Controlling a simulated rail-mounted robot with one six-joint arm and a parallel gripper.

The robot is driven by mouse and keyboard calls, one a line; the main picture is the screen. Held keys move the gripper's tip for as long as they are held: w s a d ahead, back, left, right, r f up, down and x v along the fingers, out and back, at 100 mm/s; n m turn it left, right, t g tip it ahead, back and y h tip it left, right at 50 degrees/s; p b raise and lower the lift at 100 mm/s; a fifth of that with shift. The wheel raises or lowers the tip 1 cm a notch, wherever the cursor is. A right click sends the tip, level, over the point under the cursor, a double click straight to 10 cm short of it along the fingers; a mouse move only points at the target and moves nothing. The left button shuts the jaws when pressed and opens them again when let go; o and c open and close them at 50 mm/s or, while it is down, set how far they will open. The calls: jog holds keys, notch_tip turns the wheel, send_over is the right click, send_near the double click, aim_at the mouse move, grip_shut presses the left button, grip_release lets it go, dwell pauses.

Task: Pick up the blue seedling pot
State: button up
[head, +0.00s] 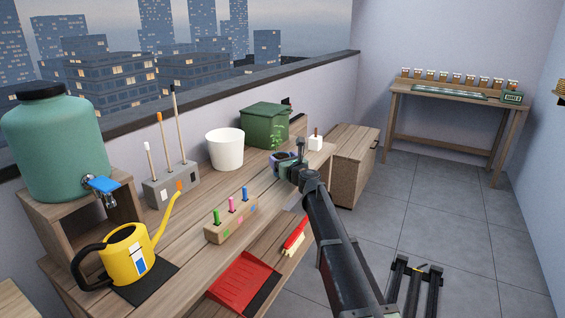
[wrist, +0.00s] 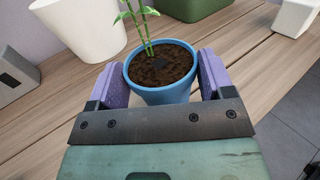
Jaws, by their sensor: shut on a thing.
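The blue seedling pot (wrist: 163,94) holds dark soil and a green seedling with a thin stem. In the wrist view it sits between the two purple finger pads of my gripper (wrist: 163,82), which press on its left and right sides. The pot looks upright. In the head view my gripper (head: 283,160) is at the far part of the wooden bench, and the seedling's leaves show just above it. The pot itself is mostly hidden there by my gripper. I cannot tell whether its base touches the bench.
A white pot (head: 226,149) and a green bin (head: 264,125) stand behind the pot. A small white block-like item (head: 315,143) is to its right. A wooden holder with colored markers (head: 231,219), a yellow watering can (head: 127,254) and a red dustpan (head: 243,283) are nearer.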

notch_tip(320, 180, up, 20)
jog(key=p, duration=1.9)
jog(key=shift+p, duration=0.3)
